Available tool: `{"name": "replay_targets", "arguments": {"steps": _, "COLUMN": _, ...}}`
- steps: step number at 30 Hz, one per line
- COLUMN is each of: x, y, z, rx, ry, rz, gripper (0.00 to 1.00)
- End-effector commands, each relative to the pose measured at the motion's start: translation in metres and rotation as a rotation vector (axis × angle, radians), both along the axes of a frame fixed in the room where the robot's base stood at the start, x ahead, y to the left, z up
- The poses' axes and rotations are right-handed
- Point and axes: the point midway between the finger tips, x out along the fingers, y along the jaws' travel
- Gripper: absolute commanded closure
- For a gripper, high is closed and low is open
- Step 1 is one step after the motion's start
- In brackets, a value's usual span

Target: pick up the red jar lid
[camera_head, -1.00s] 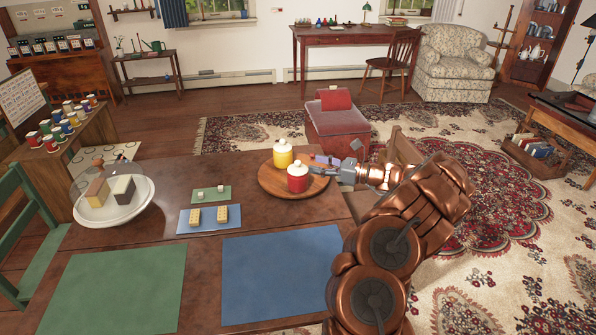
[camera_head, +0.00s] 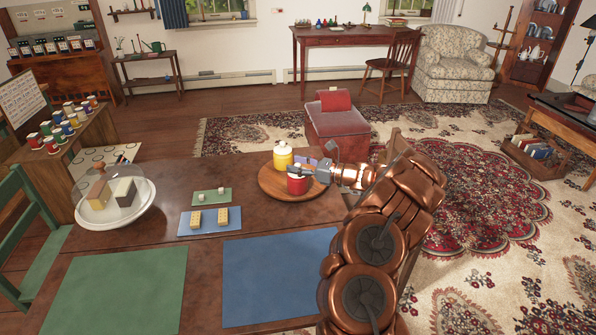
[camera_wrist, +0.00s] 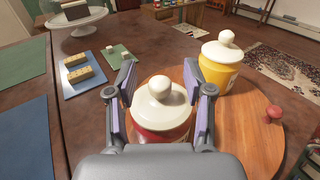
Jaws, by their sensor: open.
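The red jar (camera_head: 297,185) stands upright on a round wooden tray (camera_head: 270,186) on the table. Its cream lid with a round knob (camera_wrist: 161,96) is on top of it in the wrist view. My gripper (camera_wrist: 165,84) is open, with one finger on each side of the lid; I cannot tell whether either finger touches it. In the head view my gripper (camera_head: 310,170) covers much of the red jar's top. A yellow jar (camera_head: 283,160) with a cream lid (camera_wrist: 222,50) stands close behind, on the same tray.
A small red knob (camera_wrist: 273,112) shows on the tray's right side. Blue (camera_head: 186,229) and green (camera_head: 201,197) mats with small blocks lie to the left. A glass-domed dish (camera_head: 90,215) stands further left. The near table holds flat green and blue mats.

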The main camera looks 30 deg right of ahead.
Motion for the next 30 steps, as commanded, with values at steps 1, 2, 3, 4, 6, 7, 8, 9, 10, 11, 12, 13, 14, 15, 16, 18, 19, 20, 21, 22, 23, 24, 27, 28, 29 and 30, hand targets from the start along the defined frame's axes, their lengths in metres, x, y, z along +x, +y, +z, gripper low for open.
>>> {"name": "replay_targets", "arguments": {"steps": 1, "x": -0.0001, "y": -0.0001, "z": 0.0, "rx": 0.0, "ry": 0.0, "rz": 0.0, "gripper": 0.48}}
{"name": "replay_targets", "arguments": {"steps": 2, "x": -0.0001, "y": -0.0001, "z": 0.0, "rx": 0.0, "ry": 0.0, "rz": 0.0, "gripper": 0.48}}
{"name": "replay_targets", "arguments": {"steps": 3, "x": -0.0001, "y": -0.0001, "z": 0.0001, "rx": 0.0, "ry": 0.0, "rz": 0.0, "gripper": 0.51}}
{"name": "replay_targets", "arguments": {"steps": 4, "x": -0.0002, "y": -0.0001, "z": 0.0001, "rx": 0.0, "ry": 0.0, "rz": 0.0, "gripper": 0.54}}
{"name": "replay_targets", "arguments": {"steps": 6, "x": -0.0002, "y": -0.0001, "z": 0.0001, "rx": 0.0, "ry": 0.0, "rz": 0.0, "gripper": 0.61}}
{"name": "replay_targets", "arguments": {"steps": 7, "x": -0.0002, "y": -0.0001, "z": 0.0001, "rx": 0.0, "ry": 0.0, "rz": 0.0, "gripper": 0.65}}
{"name": "replay_targets", "arguments": {"steps": 8, "x": -0.0002, "y": -0.0001, "z": 0.0001, "rx": 0.0, "ry": 0.0, "rz": 0.0, "gripper": 0.68}}
{"name": "replay_targets", "arguments": {"steps": 9, "x": -0.0002, "y": -0.0002, "z": 0.0001, "rx": 0.0, "ry": 0.0, "rz": 0.0, "gripper": 0.72}}
{"name": "replay_targets", "arguments": {"steps": 10, "x": -0.0002, "y": -0.0002, "z": 0.0001, "rx": 0.0, "ry": 0.0, "rz": 0.0, "gripper": 0.75}}
{"name": "replay_targets", "arguments": {"steps": 11, "x": -0.0002, "y": -0.0002, "z": 0.0002, "rx": 0.0, "ry": 0.0, "rz": 0.0, "gripper": 0.78}}
{"name": "replay_targets", "arguments": {"steps": 12, "x": -0.0002, "y": -0.0002, "z": 0.0002, "rx": 0.0, "ry": 0.0, "rz": 0.0, "gripper": 0.82}}
{"name": "replay_targets", "arguments": {"steps": 13, "x": -0.0002, "y": -0.0002, "z": 0.0002, "rx": 0.0, "ry": 0.0, "rz": 0.0, "gripper": 0.85}}
{"name": "replay_targets", "arguments": {"steps": 14, "x": -0.0002, "y": -0.0002, "z": 0.0002, "rx": 0.0, "ry": 0.0, "rz": 0.0, "gripper": 0.89}}
{"name": "replay_targets", "arguments": {"steps": 15, "x": -0.0003, "y": -0.0003, "z": 0.0002, "rx": 0.0, "ry": 0.0, "rz": 0.0, "gripper": 0.93}}
{"name": "replay_targets", "arguments": {"steps": 16, "x": -0.0002, "y": -0.0002, "z": 0.0002, "rx": 0.0, "ry": 0.0, "rz": 0.0, "gripper": 0.96}}
{"name": "replay_targets", "arguments": {"steps": 18, "x": -0.0003, "y": -0.0002, "z": 0.0002, "rx": 0.0, "ry": 0.0, "rz": 0.0, "gripper": 1.0}}
{"name": "replay_targets", "arguments": {"steps": 19, "x": -0.0002, "y": -0.0002, "z": 0.0002, "rx": 0.0, "ry": 0.0, "rz": 0.0, "gripper": 1.0}}
{"name": "replay_targets", "arguments": {"steps": 20, "x": -0.0002, "y": -0.0002, "z": 0.0001, "rx": 0.0, "ry": 0.0, "rz": 0.0, "gripper": 1.0}}
{"name": "replay_targets", "arguments": {"steps": 21, "x": -0.0002, "y": -0.0002, "z": 0.0001, "rx": 0.0, "ry": 0.0, "rz": 0.0, "gripper": 1.0}}
{"name": "replay_targets", "arguments": {"steps": 22, "x": -0.0002, "y": -0.0002, "z": 0.0002, "rx": 0.0, "ry": 0.0, "rz": 0.0, "gripper": 1.0}}
{"name": "replay_targets", "arguments": {"steps": 23, "x": -0.0003, "y": -0.0003, "z": 0.0003, "rx": 0.0, "ry": 0.0, "rz": 0.0, "gripper": 1.0}}
{"name": "replay_targets", "arguments": {"steps": 24, "x": -0.0002, "y": -0.0002, "z": 0.0002, "rx": 0.0, "ry": 0.0, "rz": 0.0, "gripper": 1.0}}
{"name": "replay_targets", "arguments": {"steps": 27, "x": -0.0002, "y": -0.0002, "z": 0.0003, "rx": 0.0, "ry": 0.0, "rz": 0.0, "gripper": 1.0}}
{"name": "replay_targets", "arguments": {"steps": 28, "x": -0.0003, "y": -0.0002, "z": 0.0005, "rx": 0.0, "ry": 0.0, "rz": 0.0, "gripper": 1.0}}
{"name": "replay_targets", "arguments": {"steps": 29, "x": -0.0002, "y": -0.0001, "z": 0.0009, "rx": 0.0, "ry": 0.0, "rz": 0.0, "gripper": 1.0}}
{"name": "replay_targets", "arguments": {"steps": 30, "x": -0.0002, "y": -0.0003, "z": 0.0017, "rx": 0.0, "ry": -0.001, "rz": 0.0, "gripper": 1.0}}
